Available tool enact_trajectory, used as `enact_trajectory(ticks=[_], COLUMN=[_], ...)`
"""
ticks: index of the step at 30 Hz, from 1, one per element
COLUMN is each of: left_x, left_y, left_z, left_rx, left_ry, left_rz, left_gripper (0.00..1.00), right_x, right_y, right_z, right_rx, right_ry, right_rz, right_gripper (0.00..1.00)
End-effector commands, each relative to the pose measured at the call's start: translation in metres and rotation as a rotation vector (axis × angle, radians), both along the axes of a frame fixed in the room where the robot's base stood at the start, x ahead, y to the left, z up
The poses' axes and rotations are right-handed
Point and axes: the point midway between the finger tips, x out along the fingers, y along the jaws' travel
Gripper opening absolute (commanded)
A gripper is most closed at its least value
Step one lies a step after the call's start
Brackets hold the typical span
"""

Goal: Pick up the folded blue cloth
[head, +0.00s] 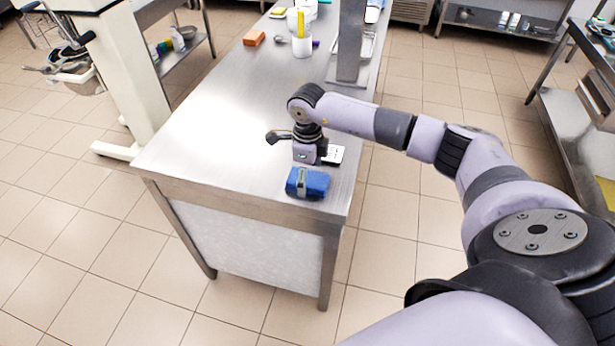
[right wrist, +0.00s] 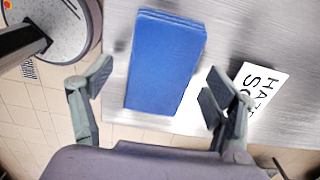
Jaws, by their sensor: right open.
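The folded blue cloth (head: 316,185) lies near the front right corner of the steel table. In the right wrist view the cloth (right wrist: 165,62) is a thick folded block, its near end reaching between the two fingers. My right gripper (head: 306,174) is over the cloth, pointing down. In the right wrist view my right gripper (right wrist: 157,90) is open, with one finger on each side of the cloth and gaps between. The exact height of the fingers above the table is hard to tell. My left gripper is not in view.
A white card with black letters (right wrist: 263,92) lies beside the cloth, near the right finger. The steel table (head: 215,125) is clear to the left. Farther back are an orange block (head: 254,38), a white container (head: 302,46) and a metal post (head: 350,45).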

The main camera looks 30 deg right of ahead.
Motion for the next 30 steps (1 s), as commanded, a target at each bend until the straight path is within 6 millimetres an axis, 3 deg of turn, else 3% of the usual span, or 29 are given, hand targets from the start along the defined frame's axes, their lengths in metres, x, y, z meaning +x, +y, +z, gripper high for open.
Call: enact_trajectory(ticks=[8,30], left_x=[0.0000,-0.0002], left_y=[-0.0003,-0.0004], left_z=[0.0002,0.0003], left_rx=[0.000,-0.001], left_ry=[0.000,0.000], left_rz=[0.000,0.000], left_gripper=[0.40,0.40], right_x=[0.0004,0.0004], right_y=[0.0001,0.0000], right_z=[-0.0029,-0.0023], right_rx=[0.000,0.000], right_ry=[-0.001,-0.001], right_rz=[0.000,0.000], right_gripper=[0.79,0.29])
